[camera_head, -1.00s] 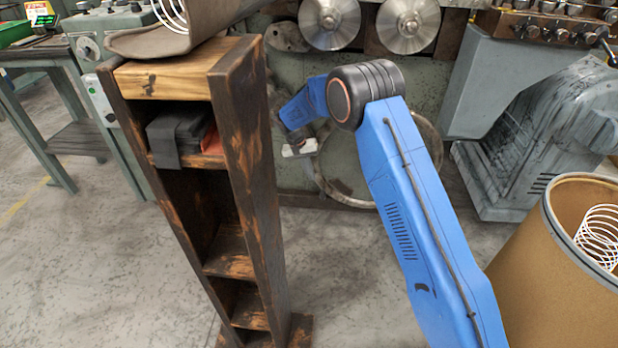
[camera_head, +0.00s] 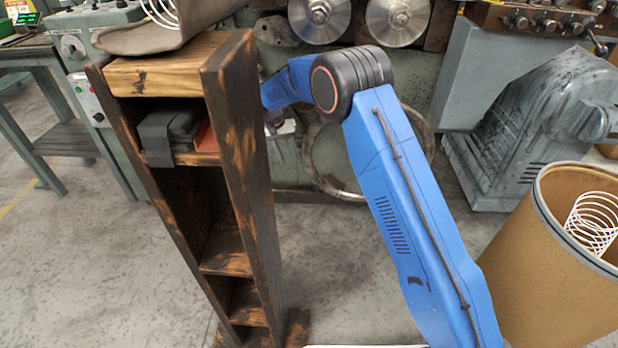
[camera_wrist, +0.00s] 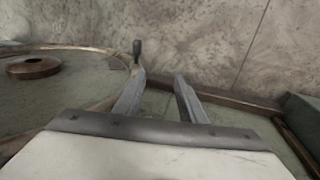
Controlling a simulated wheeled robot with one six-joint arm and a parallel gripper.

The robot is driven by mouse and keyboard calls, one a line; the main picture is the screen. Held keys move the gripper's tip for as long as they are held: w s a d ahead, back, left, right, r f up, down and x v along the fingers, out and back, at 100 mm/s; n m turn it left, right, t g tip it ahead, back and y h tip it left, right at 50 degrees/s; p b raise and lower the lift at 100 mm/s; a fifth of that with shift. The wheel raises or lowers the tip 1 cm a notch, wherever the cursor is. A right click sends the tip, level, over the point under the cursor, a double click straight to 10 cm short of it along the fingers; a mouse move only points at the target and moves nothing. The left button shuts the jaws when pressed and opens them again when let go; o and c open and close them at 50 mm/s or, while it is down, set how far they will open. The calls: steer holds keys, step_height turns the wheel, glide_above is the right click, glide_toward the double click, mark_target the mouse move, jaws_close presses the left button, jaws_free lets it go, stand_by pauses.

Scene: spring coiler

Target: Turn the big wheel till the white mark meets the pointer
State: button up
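The big wheel is a worn metal ring on the machine's front, low behind my arm. In the head view its rim (camera_head: 318,172) shows partly, with my arm across it. In the wrist view the wheel's hub (camera_wrist: 33,68) is at the left, and a dark upright handle (camera_wrist: 136,48) stands near its rim. My gripper (camera_wrist: 159,76) is open, with nothing visible between its fingers. The left fingertip appears just below the handle in the picture; I cannot tell whether they touch. In the head view the gripper is mostly hidden. I cannot make out the white mark or pointer.
A tall wooden shelf (camera_head: 240,130) stands close on the left, beside my forearm. A brown drum (camera_head: 545,270) holding a white coil (camera_head: 593,225) stands at the right. A grey machine housing (camera_head: 540,130) is behind it. Bare floor lies between shelf and drum.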

step_height(320, 180, down, 15)
steer(key=a+m+t+y, duration=0.1)
steer(key=t+y, duration=0.1)
steer(key=y, duration=0.1)
steer(key=m+t+y, duration=0.4)
steer(key=m+t, duration=0.3)
steer(key=t, duration=0.6)
glide_toward(318, 192)
steer(key=x, duration=1.2)
jaws_close()
